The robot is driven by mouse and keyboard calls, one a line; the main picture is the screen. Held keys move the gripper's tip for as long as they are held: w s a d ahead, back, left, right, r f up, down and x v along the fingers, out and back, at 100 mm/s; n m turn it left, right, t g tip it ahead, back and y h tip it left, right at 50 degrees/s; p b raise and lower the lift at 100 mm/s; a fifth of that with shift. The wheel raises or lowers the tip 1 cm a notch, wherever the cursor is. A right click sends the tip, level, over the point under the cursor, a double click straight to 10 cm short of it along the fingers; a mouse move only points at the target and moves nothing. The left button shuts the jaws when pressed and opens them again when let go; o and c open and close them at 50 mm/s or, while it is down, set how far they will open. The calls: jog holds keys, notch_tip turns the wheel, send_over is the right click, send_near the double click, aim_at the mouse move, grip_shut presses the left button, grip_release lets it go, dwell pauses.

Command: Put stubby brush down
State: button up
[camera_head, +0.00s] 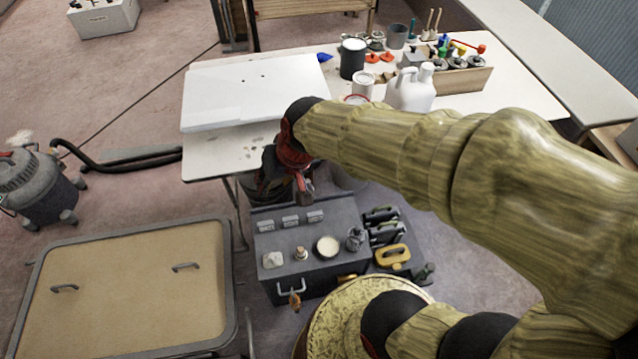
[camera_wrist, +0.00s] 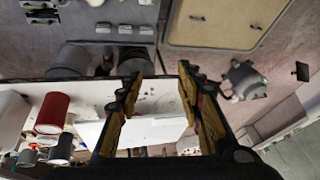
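My gripper (camera_head: 296,178) hangs over the near edge of the white work table (camera_head: 215,152), above the grey toolbox (camera_head: 330,270). In the wrist view my gripper (camera_wrist: 160,78) has its two fingers well apart, with nothing visible between them. I cannot make out a stubby brush for certain in either view. Small items stand on the toolbox lid, among them a wooden-topped piece (camera_head: 301,253), a round tin (camera_head: 327,247) and a dark object (camera_head: 354,239). My arm hides part of the table and floor.
A white panel (camera_head: 250,90) lies on the table's left side. A dark can (camera_head: 352,58), a white jug (camera_head: 410,92) and a wooden rack (camera_head: 465,80) stand to the right. A framed tan board (camera_head: 130,290) is at front left, a vacuum (camera_head: 38,185) beyond it.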

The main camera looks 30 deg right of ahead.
jog(key=s+d+r+n+t+h, duration=0.1)
jog(key=s+d+r, duration=0.3)
jog(key=s+r, duration=0.5)
jog(key=shift+s+d+n+h, duration=0.3)
jog(key=shift+s+d, duration=0.05)
jog(key=shift+s, duration=0.7)
